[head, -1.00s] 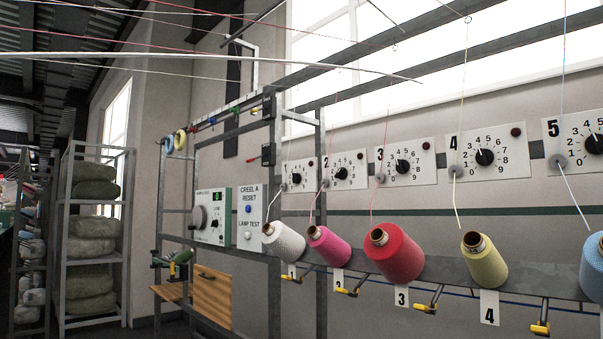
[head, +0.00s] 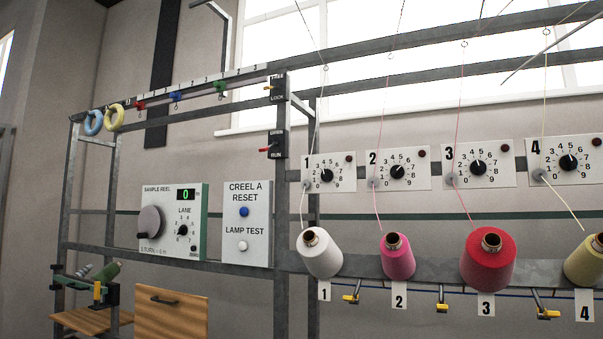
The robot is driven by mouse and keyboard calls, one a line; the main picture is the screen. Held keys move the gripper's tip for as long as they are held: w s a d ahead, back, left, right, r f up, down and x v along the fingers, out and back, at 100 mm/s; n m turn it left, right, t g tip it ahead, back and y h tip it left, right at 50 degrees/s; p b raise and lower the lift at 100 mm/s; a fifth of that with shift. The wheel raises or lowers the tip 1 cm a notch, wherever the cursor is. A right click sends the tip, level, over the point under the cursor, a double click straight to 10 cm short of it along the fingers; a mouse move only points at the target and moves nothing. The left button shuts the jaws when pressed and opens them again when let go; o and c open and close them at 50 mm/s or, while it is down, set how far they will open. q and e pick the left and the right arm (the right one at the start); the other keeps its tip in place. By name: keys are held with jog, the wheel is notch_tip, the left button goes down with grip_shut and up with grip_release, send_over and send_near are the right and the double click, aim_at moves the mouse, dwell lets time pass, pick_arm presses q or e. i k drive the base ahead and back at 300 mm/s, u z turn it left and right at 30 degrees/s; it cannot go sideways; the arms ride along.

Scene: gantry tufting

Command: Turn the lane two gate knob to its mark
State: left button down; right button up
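The lane two gate knob (head: 397,172) is a round black dial on a white plate (head: 412,183) marked 2, with numbers around it. Its white pointer line is too small for me to read exactly. A dark red lamp (head: 421,153) sits at the plate's upper right corner. Pink yarn runs down past the plate's left side to the pink cone (head: 397,257) below. Neither of my grippers shows in the head view.
Similar knobs for lane one (head: 326,175), lane three (head: 478,168) and lane four (head: 568,162) flank it. Yarn cones stand on the rail below, the white cone (head: 320,252) and red cone (head: 488,258) among them. The sample reel panel (head: 160,200) and reset panel (head: 246,250) are left.

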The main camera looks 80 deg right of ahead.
aim_at(397, 171)
jog(key=i, duration=0.15)
jog(key=z, duration=1.25)
